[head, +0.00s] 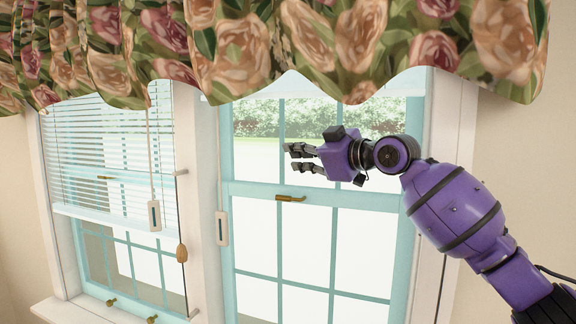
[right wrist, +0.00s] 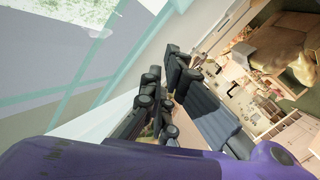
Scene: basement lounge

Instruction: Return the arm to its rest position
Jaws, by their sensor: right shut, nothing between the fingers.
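My right arm (head: 455,208) is purple and comes in from the right side of the head view. It is raised in front of the window. My right gripper (head: 291,158) points left, above the brass latch (head: 290,198) of the right-hand window. It is shut and empty. In the right wrist view its dark fingers (right wrist: 166,72) show at the middle, with the purple wrist housing along the bottom. My left arm and gripper are not in view.
Two windows with pale blue frames fill the wall, and a flowered valance (head: 370,45) hangs over them. A white blind (head: 105,145) covers the top of the left window. Blind cords with a white handle (head: 222,228) and a wooden tassel (head: 181,254) hang between the windows.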

